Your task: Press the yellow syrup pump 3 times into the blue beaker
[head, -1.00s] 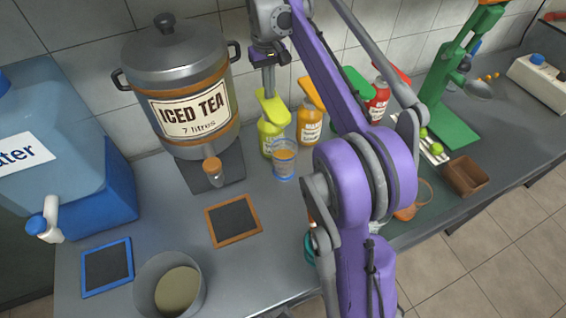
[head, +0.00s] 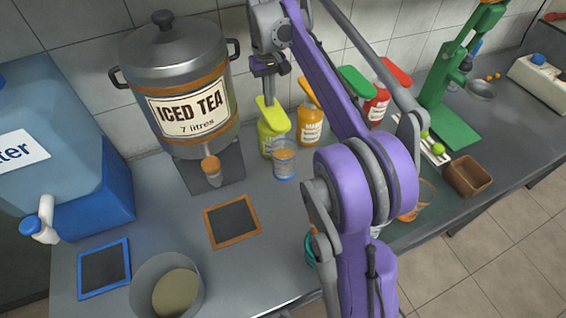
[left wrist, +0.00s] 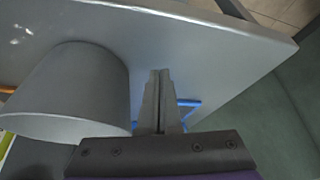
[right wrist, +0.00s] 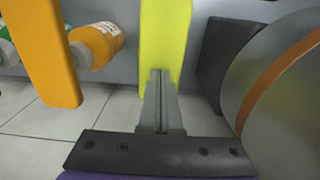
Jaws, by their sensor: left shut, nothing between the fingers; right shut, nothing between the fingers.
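The yellow syrup pump (head: 273,113) sits on its yellow bottle (head: 268,142) against the back wall. Its head looks low, close over the bottle. My right gripper (head: 269,99) is shut and empty, pointing down at the top of the pump head; they appear to touch. In the right wrist view the shut fingertips (right wrist: 161,72) overlap the yellow pump head (right wrist: 163,35). The blue beaker (head: 284,171), clear with a blue band, stands just in front of the pump; something orange-brown shows in it. My left gripper (left wrist: 160,72) shows only in the left wrist view, shut and empty.
An orange pump (head: 310,118) stands close right of the yellow one, with green (head: 356,80) and red (head: 392,74) pumps beyond. The iced tea urn (head: 180,85) is close left. A grey pot (left wrist: 75,85) and blue-framed board (left wrist: 190,103) are near my left gripper.

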